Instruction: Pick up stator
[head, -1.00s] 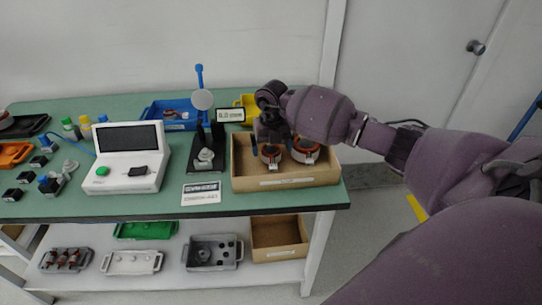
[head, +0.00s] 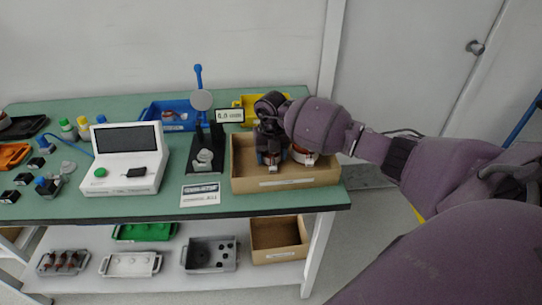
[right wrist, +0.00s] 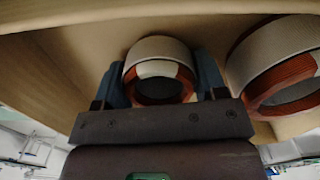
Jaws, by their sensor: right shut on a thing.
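My right gripper (head: 270,150) reaches down into the cardboard box (head: 285,183) at the table's right end. It is shut on the left stator (right wrist: 160,70), a ring with a white outer band and copper-red windings. In the right wrist view the blue fingers sit on either side of this stator. A second stator (right wrist: 283,62) lies close to its right in the box; it also shows in the head view (head: 303,155), partly hidden by my gripper. I cannot tell whether the held stator is clear of the box floor. My left gripper is not in view.
Left of the box stands a black test stand (head: 204,160) with a blue lever. Behind are a small display (head: 229,115), a blue tray (head: 170,115) and a yellow tray (head: 248,101). A white console (head: 125,160) stands further left. The box walls surround the stators.

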